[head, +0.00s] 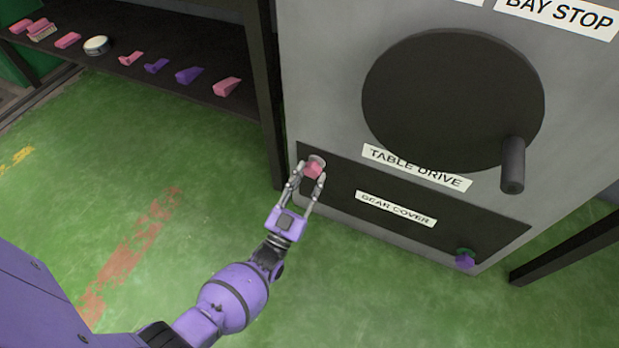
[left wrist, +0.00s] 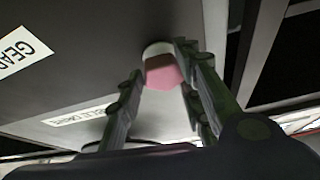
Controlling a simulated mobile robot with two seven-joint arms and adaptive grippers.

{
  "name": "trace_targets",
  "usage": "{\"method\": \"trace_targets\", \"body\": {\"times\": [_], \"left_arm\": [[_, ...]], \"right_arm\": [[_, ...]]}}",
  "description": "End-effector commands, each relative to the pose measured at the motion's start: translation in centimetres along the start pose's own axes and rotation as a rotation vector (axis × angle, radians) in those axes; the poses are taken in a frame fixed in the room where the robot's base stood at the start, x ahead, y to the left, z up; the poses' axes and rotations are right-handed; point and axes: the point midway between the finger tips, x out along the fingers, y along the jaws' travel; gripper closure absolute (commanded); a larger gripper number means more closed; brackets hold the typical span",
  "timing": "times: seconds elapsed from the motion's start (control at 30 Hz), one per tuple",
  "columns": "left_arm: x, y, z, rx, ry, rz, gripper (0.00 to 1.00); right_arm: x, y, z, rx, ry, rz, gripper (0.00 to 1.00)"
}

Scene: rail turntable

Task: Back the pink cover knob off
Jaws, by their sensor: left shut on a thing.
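The pink cover knob (head: 313,170) sits at the upper left corner of the dark gear cover (head: 350,212), in front of a pale round collar. My left gripper (head: 313,178) has its two fingers on either side of the knob and is shut on it. In the left wrist view the pink knob (left wrist: 163,74) shows between the fingers (left wrist: 158,82), with the pale collar behind it. A purple knob (head: 465,260) sits at the cover's lower right corner on a green collar. My right gripper is not in view.
A black crank disc (head: 440,95) with a handle (head: 513,165) juts out above the cover. A dark shelf (head: 150,78) at the upper left holds several pink and purple pieces and a round tin (head: 97,45). The green floor to the left is open.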

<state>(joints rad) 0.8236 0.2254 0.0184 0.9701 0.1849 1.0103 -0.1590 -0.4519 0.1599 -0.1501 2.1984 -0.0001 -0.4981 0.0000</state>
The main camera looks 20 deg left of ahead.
Motion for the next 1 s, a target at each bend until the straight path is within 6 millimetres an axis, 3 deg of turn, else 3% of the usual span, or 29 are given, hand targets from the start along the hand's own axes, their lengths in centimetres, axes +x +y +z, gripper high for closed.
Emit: {"method": "trace_targets", "body": {"times": [0.33, 0.37, 0.47, 0.8, 1.0], "left_arm": [[0.0, -0.1, 0.0, 0.071, 0.002, 0.027, 0.93], [0.0, -0.1, 0.0, 0.071, 0.002, 0.027, 0.64], [0.0, -0.1, 0.0, 0.07, 0.002, 0.027, 0.51], [-0.2, -0.1, 0.0, 0.069, 0.0, 0.028, 0.5], [-2.6, -0.2, 0.1, 0.07, -0.003, 0.028, 0.5]], "right_arm": [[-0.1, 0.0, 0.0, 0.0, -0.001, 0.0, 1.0], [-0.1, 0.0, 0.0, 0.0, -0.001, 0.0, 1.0], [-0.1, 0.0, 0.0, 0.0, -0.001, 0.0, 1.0], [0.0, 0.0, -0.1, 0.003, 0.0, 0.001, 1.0], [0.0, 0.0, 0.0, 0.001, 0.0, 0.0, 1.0]]}}
